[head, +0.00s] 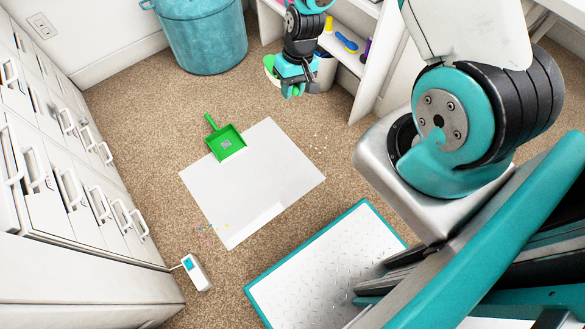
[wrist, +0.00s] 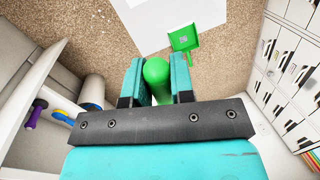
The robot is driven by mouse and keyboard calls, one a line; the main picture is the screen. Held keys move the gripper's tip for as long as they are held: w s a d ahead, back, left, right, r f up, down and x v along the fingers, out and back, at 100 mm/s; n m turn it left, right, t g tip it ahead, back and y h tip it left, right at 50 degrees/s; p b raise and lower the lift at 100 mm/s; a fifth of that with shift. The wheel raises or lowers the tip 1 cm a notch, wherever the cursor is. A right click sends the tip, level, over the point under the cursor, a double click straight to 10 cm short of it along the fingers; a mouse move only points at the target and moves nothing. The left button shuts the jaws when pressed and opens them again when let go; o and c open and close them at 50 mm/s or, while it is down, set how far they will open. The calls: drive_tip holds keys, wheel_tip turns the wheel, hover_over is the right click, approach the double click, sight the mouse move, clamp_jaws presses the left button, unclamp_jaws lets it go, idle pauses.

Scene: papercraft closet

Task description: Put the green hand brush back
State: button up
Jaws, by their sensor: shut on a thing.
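My gripper (head: 294,88) is shut on the green hand brush (head: 268,64), held in the air in front of the white shelf unit. In the wrist view the brush's rounded green end (wrist: 157,72) shows between the two teal fingers. In the head view parts of the brush show on both sides of the fingers; the rest is hidden by my gripper. A green dustpan (head: 228,144) lies on the edge of a white sheet (head: 265,185) on the floor, and also shows in the wrist view (wrist: 184,40).
The white shelf unit (head: 362,98) holds a yellow and blue item (head: 346,41). A pale bin (head: 325,74) stands beside it, partly behind my gripper. A teal bin (head: 205,40) stands at the back. White drawers (head: 60,180) line the left. Coloured bits lie near the sheet's lower left.

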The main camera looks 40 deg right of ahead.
sight(297, 177)
drive_tip(key=d+f+m+b, duration=0.1)
drive_tip(key=f+b, duration=1.2)
drive_tip(key=f, duration=0.5)
drive_tip(key=d+f+b, duration=0.1)
drive_tip(key=f+b, duration=1.2)
drive_tip(key=f, duration=0.6)
drive_tip(key=d+f+m+b, duration=0.1)
drive_tip(key=d+f+b, duration=0.1)
drive_tip(key=f+b, duration=1.1)
drive_tip(key=shift+w+f+m+t, duration=0.15)
drive_tip(key=shift+f+t, duration=0.05)
drive_tip(key=shift+f, duration=1.3)
drive_tip(key=shift+w+f+m+t, duration=0.1)
drive_tip(key=shift+f+m+t, duration=0.1)
drive_tip(key=shift+f, duration=1.25)
drive_tip(key=o, duration=0.9)
drive_tip(key=shift+c, duration=0.2)
drive_tip(key=shift+r, duration=0.15)
